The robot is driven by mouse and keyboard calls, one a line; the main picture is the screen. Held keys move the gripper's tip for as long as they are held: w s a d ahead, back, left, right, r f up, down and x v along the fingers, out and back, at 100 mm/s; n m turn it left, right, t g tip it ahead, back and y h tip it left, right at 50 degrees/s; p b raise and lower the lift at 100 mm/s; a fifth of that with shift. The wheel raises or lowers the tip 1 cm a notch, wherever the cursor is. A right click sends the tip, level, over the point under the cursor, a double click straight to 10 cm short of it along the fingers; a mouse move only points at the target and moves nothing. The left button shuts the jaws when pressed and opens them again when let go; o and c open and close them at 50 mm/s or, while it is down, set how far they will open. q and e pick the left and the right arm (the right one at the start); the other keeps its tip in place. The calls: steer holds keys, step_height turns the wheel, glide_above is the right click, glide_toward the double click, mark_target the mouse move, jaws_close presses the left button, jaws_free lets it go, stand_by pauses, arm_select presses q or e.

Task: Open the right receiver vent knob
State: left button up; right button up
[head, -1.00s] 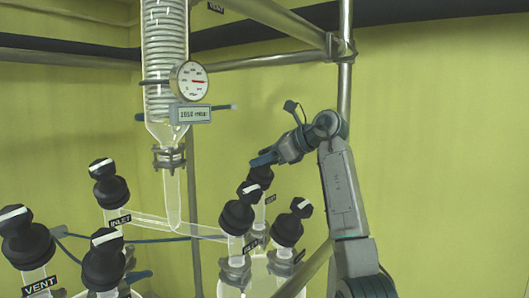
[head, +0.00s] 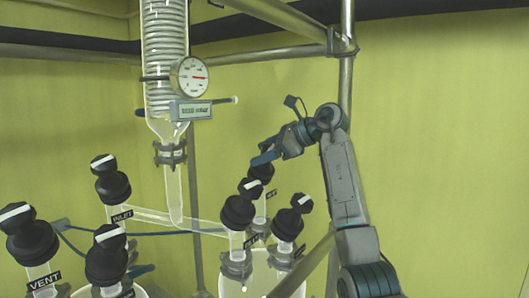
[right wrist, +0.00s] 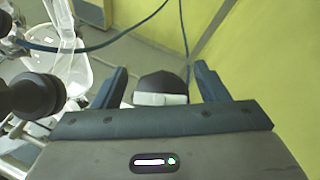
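The right receiver (head: 262,275) is a glass vessel at the lower middle of the head view. It carries three black knobs: a front left one (head: 238,212), a front right one (head: 287,222) and a back one (head: 262,173). The labels beside them are too small or too covered to read surely. My right gripper (head: 262,158) is over the back knob, pointing down. In the right wrist view, a black knob with a white bar (right wrist: 160,98) lies between my open fingers (right wrist: 160,78), with a gap on both sides. The bar runs across the picture. My left gripper is out of view.
Another group of knobs (head: 112,180) stands at the left, one labelled VENT (head: 43,281). A glass coil condenser (head: 165,80) with a round gauge (head: 190,77) hangs above. A metal frame post (head: 346,60) stands behind my right arm. A dark knob (right wrist: 33,95) is close left of the gripper.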

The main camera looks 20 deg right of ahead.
mark_target(272, 148)
steer(key=shift+s+d, duration=0.15)
steer(key=shift+d, duration=0.1)
steer(key=b+v, duration=0.3)
steer(key=v, duration=0.4)
steer(key=shift+a+r, duration=0.1)
